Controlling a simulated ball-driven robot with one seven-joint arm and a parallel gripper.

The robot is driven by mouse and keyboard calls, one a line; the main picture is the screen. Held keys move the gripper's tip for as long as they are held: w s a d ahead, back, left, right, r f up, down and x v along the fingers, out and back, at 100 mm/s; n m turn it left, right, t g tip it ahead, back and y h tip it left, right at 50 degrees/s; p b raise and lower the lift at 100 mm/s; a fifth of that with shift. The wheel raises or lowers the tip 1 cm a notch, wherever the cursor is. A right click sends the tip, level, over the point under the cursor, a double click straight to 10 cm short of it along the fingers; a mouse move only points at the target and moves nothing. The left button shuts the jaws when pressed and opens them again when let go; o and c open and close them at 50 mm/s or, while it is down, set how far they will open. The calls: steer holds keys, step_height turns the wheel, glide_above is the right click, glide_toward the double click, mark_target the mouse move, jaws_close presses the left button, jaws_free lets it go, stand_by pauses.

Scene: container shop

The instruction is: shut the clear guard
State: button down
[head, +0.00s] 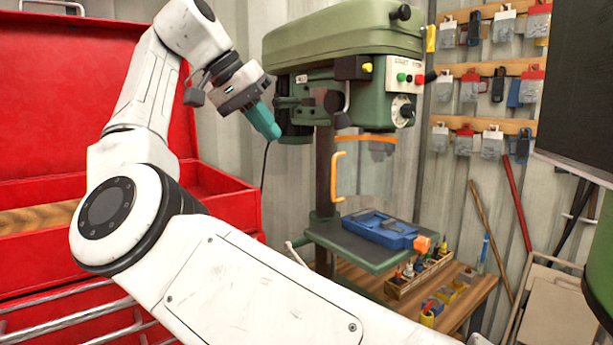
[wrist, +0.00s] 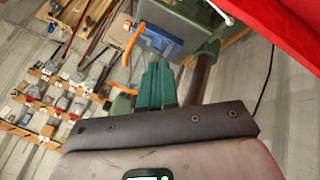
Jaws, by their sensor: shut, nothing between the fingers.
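The clear guard (head: 376,180) hangs below the head of a green drill press (head: 345,45). It has an orange top band and an orange upright handle (head: 338,178) at its left edge. The handle also shows in the wrist view (wrist: 128,45), beyond my fingertips. I cannot tell how far the guard is swung open. My gripper (head: 274,131) has teal fingers, shut and empty, left of the drill press head and apart from the guard and its handle. The fingers show together in the wrist view (wrist: 158,66).
A blue vise (head: 380,228) sits on the press table (head: 345,252) below the guard. A tool tray (head: 420,272) stands on the wooden bench. A red tool chest (head: 225,205) is at left. Racks of hanging packets (head: 485,75) line the back wall. A dark panel (head: 585,80) is at right.

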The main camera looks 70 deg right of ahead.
mark_target(346, 172)
steer(key=s+d+f, duration=0.4)
steer(key=s+f, duration=0.3)
steer(key=s, duration=0.1)
steer(key=shift+d+f+b, duration=0.35)
steer(key=shift+d+b, duration=0.05)
steer(key=shift+s, duration=0.1)
